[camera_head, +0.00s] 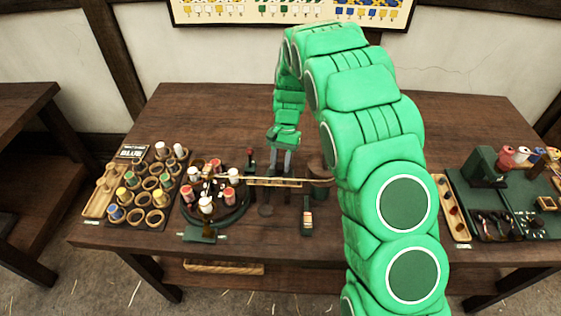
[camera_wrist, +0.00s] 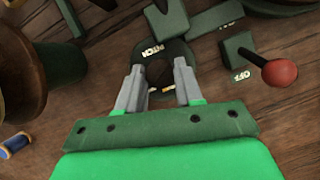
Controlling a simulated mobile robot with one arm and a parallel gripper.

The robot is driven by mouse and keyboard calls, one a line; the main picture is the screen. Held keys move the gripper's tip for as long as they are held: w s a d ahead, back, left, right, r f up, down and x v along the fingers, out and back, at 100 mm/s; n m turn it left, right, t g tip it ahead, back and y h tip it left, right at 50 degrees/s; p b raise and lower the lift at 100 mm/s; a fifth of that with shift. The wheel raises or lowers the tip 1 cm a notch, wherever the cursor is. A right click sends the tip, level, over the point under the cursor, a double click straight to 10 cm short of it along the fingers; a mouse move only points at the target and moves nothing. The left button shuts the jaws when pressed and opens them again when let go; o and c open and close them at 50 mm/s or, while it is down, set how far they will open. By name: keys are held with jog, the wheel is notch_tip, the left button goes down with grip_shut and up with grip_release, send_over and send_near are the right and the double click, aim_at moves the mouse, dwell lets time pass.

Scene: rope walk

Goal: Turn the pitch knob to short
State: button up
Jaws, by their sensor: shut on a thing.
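In the wrist view the dark round pitch knob (camera_wrist: 159,73) sits on a dark green base (camera_wrist: 179,48) marked PITCH. My gripper (camera_wrist: 159,79) is shut on the knob, with one grey finger on each side of it. Small pale marks on the near side of the knob are too small and covered to read, so I cannot tell its setting. In the head view my gripper (camera_head: 282,161) points down at the middle of the table, behind a pale horizontal bar. The knob cannot be made out there.
A red-balled lever (camera_wrist: 279,72) stands right of the knob, by OFF labels. A large wooden reel (camera_wrist: 55,65) stands left. In the head view, a ring of bobbins (camera_head: 210,190) and a bobbin rack (camera_head: 150,188) are left; a green tray (camera_head: 485,205) is right.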

jog(key=m+y, duration=0.1)
jog(key=m, duration=0.2)
jog(key=m+t+y, duration=0.1)
jog(key=m, duration=0.2)
jog(key=shift+d, duration=0.15)
dwell(0.4)
jog(key=o, duration=1)
jog(key=shift+o, duration=0.2)
jog(key=v, duration=0.8)
jog(key=shift+s+d, duration=0.1)
jog(key=shift+s, duration=0.05)
